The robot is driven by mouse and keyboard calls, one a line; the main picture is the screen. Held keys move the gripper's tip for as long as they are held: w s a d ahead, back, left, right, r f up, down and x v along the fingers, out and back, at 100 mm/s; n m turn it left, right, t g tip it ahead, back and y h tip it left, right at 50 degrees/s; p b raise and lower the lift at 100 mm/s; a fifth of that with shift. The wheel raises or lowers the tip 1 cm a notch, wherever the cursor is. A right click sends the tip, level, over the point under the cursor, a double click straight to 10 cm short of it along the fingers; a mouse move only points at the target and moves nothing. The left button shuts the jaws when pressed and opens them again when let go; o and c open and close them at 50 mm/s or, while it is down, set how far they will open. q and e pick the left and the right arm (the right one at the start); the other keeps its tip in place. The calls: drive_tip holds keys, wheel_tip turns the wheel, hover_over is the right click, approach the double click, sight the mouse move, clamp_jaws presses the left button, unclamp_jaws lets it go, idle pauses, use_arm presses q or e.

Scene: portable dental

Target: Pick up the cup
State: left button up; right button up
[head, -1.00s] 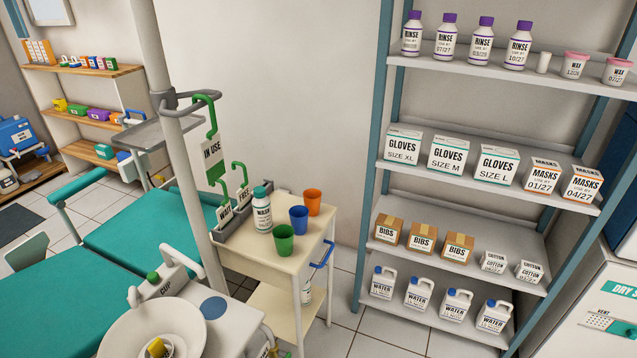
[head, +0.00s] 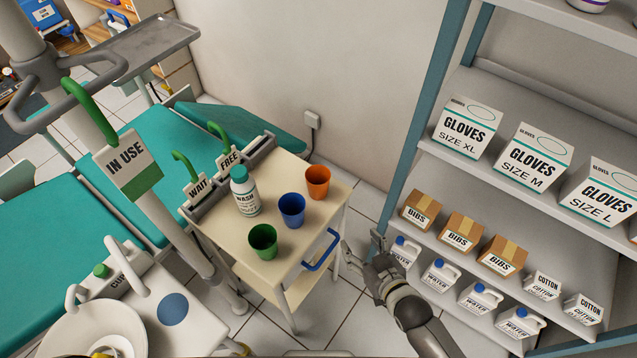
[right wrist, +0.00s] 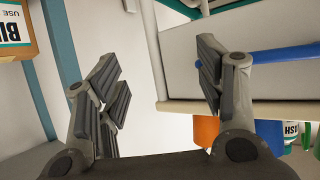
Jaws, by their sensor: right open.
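Three cups stand upright on the top of the cream cart (head: 296,251): an orange cup (head: 317,182) at the back right, a blue cup (head: 292,210) in the middle, and a green cup (head: 263,242) at the front. My right gripper (head: 362,247) is open and empty, right of the cart and apart from the cups. In the right wrist view my open fingers (right wrist: 160,80) show with nothing between them. Parts of the orange cup (right wrist: 206,131) and blue cup (right wrist: 270,134) show behind the right finger. My left gripper is not in view.
A WASH bottle (head: 244,193) stands behind the cups, beside a grey rack with tags. The cart's blue handle (head: 322,250) faces my right gripper. A shelf unit (head: 415,240) with boxes and water jugs (head: 440,274) is close on the right.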

drive_tip(key=w+a+r+n+t+y, duration=0.1)
drive_tip(key=w+a+r+t+y, duration=0.15)
drive_tip(key=r, duration=0.55)
drive_tip(key=y, duration=0.2)
approach(325, 184)
drive_tip(key=w+a+f, duration=0.1)
drive_tip(key=a+f, duration=0.1)
drive_tip(key=shift+n+t, duration=0.35)
drive_tip(key=shift+n, duration=0.05)
drive_tip(key=x, duration=0.3)
drive_tip(key=r+x, duration=0.1)
drive_tip(key=x, duration=0.1)
drive_tip(key=shift+w+d+p, duration=0.15)
drive_tip(key=shift+w+p, duration=0.1)
drive_tip(key=shift+p, duration=0.1)
drive_tip(key=shift+w+a, duration=0.2)
drive_tip(key=shift+w, duration=0.2)
drive_tip(key=x, duration=0.2)
drive_tip(key=p+x, duration=0.1)
drive_tip(key=x, duration=0.1)
drive_tip(key=shift+w+d+r, duration=0.1)
drive_tip(key=shift+r, duration=0.15)
drive_tip(key=shift+w+a, duration=0.2)
drive_tip(key=shift+w, duration=0.15)
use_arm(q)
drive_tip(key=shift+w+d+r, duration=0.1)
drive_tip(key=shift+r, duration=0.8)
use_arm(e)
drive_tip(key=c, duration=0.6)
